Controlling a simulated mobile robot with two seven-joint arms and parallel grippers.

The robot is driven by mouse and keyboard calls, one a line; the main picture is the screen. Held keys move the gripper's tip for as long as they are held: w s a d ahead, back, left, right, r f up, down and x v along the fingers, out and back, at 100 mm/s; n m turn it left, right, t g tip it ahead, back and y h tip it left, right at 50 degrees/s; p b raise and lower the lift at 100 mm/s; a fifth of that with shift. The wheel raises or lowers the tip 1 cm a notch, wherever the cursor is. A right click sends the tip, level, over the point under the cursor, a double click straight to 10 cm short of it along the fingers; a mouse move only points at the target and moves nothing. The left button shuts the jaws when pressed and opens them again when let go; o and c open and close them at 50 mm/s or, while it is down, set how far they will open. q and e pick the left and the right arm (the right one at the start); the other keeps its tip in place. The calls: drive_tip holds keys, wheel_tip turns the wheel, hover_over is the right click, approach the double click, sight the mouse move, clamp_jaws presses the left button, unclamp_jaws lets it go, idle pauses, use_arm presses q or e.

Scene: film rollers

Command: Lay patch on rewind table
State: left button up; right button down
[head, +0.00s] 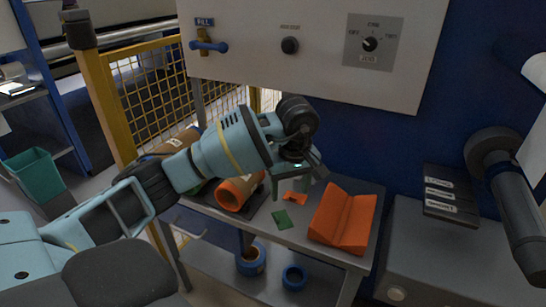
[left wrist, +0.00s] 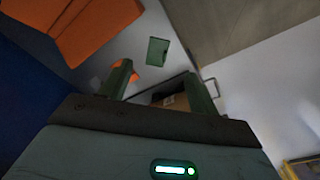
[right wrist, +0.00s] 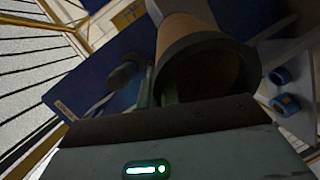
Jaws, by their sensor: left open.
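A small flat green patch (head: 282,220) lies on the grey metal table (head: 258,226), left of the orange V-shaped block. It also shows in the left wrist view (left wrist: 158,52), beyond my fingertips. My left gripper (head: 292,182) is open and empty above the table, apart from the patch. Its two fingers stand wide apart in the left wrist view (left wrist: 157,80). My right gripper (right wrist: 158,88) shows only in its wrist view, beside a brown tube (right wrist: 185,33) with a dark end ring. I cannot tell whether it touches the tube.
The orange V-shaped block (head: 343,218) stands at the table's right. A small orange piece (head: 295,198) lies behind the patch. Blue rings (head: 294,277) sit on the lower shelf. A control panel (head: 310,70) overhangs the table.

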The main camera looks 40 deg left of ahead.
use_arm(q)
drive_tip(key=s+d+f+n+t+h, duration=0.1)
drive_tip(key=s+d+f+n+h, duration=0.2)
drive_tip(key=s+d+n+h, duration=0.45)
drive_tip(key=s+d+f+n+t+h, duration=0.1)
drive_tip(key=s+d+f+n+h, duration=0.15)
drive_tip(key=d+n+h, duration=0.6)
drive_tip(key=s+d+f+n+t+h, duration=0.1)
drive_tip(key=s+d+f+n+h, duration=0.25)
drive_tip(key=d, duration=0.75)
drive_tip(key=s+a+f+n+t+y, duration=0.35)
drive_tip(key=f+n+t+y, duration=0.2)
drive_tip(key=n, duration=0.65)
drive_tip(key=s+a+f+n+t+y, duration=0.2)
drive_tip(key=a+f+n+t+y, duration=0.3)
drive_tip(key=n, duration=0.7)
drive_tip(key=s+a+f+n+g+y, duration=0.3)
drive_tip(key=s+f+n, duration=0.3)
drive_tip(key=s, duration=0.5)
drive_tip(key=s+a+f+n+g+y, duration=0.3)
drive_tip(key=s+a+f+n+g, duration=0.1)
drive_tip(key=s+f+n, duration=0.3)
drive_tip(key=s+n, duration=0.2)
drive_tip(key=s, duration=0.1)
drive_tip(key=shift+s+f, duration=0.3)
drive_tip(key=shift+s, duration=0.05)
